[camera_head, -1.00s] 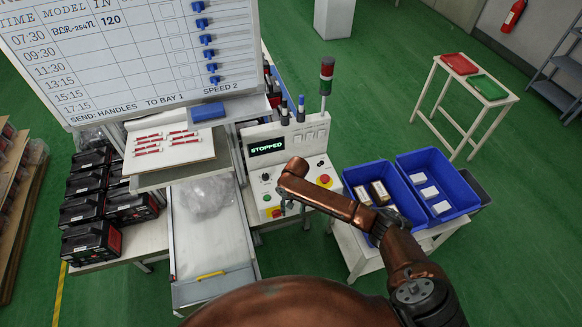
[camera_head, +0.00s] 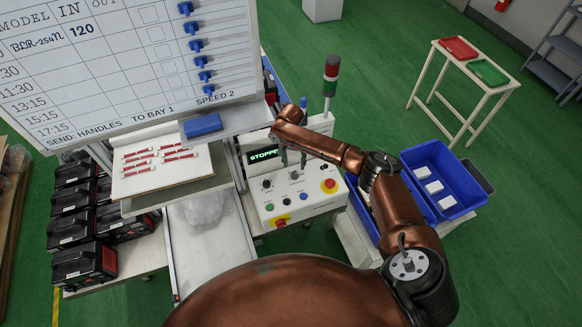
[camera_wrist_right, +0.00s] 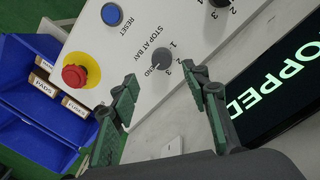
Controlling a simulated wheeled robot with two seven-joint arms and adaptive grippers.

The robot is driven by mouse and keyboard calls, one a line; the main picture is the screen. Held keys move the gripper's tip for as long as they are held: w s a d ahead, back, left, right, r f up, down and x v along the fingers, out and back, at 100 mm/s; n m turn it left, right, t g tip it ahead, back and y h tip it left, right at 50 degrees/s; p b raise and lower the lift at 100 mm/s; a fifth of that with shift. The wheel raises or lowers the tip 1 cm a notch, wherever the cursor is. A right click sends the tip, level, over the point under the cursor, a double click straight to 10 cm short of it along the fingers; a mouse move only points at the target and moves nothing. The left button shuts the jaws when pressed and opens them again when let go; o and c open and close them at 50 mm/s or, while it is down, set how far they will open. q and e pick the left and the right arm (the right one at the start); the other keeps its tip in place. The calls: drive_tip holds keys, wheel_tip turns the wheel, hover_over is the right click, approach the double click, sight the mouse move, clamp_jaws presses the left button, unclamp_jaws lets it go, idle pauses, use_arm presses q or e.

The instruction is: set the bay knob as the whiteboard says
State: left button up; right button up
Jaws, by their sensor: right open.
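The white control panel (camera_head: 300,208) stands right of the chute, its screen (camera_head: 264,155) reading STOPPED. In the right wrist view the grey bay knob (camera_wrist_right: 161,59), labelled STOP AT BAY with 1, 2 and 3, lies beyond and between my fingertips. I cannot tell its setting. My right gripper (camera_wrist_right: 164,78) is open and empty, apart from the knob; it also shows over the panel in the head view (camera_head: 292,160). The whiteboard (camera_head: 120,65) reads SEND: HANDLES TO BAY 1, SPEED 2. My left gripper is not in view.
A red mushroom button (camera_wrist_right: 75,75) and a blue RESET button (camera_wrist_right: 112,14) are near the bay knob. A second knob (camera_wrist_right: 219,3) is at the top edge. Blue bins (camera_head: 440,180) stand right of the panel. A signal lamp (camera_head: 331,75) rises behind it.

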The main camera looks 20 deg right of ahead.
sight(294, 174)
drive_tip(key=shift+f, duration=0.45)
wheel_tip(294, 174, down, 6)
drive_tip(key=shift+r, duration=0.1)
drive_tip(key=shift+f, duration=0.45)
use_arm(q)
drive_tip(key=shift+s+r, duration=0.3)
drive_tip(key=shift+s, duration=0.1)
use_arm(e)
drive_tip(key=shift+c, duration=0.2)
use_arm(q)
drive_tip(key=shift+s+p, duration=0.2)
drive_tip(key=shift+p, duration=0.1)
use_arm(e)
drive_tip(key=c, duration=1.1)
